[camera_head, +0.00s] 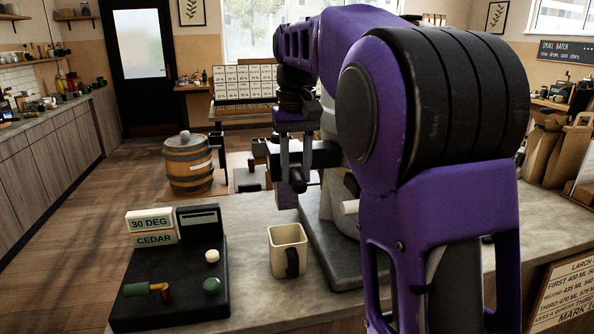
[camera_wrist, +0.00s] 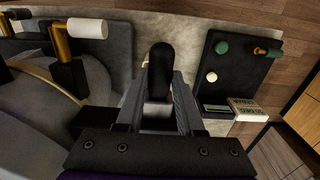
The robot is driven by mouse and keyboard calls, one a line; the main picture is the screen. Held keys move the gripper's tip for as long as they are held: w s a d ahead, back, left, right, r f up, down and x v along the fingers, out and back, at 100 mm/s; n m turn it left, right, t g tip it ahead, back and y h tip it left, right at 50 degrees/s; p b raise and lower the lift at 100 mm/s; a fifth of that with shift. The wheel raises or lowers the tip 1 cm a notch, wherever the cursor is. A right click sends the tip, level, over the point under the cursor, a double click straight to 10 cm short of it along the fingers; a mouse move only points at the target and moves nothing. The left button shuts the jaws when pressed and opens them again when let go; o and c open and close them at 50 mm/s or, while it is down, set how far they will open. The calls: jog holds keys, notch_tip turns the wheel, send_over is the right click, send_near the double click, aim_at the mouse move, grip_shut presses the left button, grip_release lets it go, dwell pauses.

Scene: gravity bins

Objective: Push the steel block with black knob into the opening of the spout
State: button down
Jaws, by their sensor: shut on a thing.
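My gripper (camera_head: 298,178) is raised above the counter, beyond the cream cup. Its fingers are shut on the steel block with black knob. The black knob (camera_wrist: 160,68) sticks out beyond the fingertips in the wrist view, and a little pale metal shows between the fingers. Most of the block is hidden by the fingers. I cannot make out the opening of the spout in either view. Brass fittings, one with a white cylindrical handle (camera_wrist: 88,28), stand at upper left in the wrist view. The white handle (camera_head: 349,207) also shows beside my arm.
A cream cup (camera_head: 288,238) with a black handle stands on the counter. A black board (camera_head: 180,290) to its left carries label blocks (camera_head: 152,228), a brass-and-green fitting and small knobs. A wooden barrel (camera_head: 188,165) stands beyond. My arm hides much of the right side.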

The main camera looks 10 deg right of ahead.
aim_at(292, 165)
jog(key=shift+w, duration=1.7)
jog(key=shift+c, duration=2.2)
grip_release()
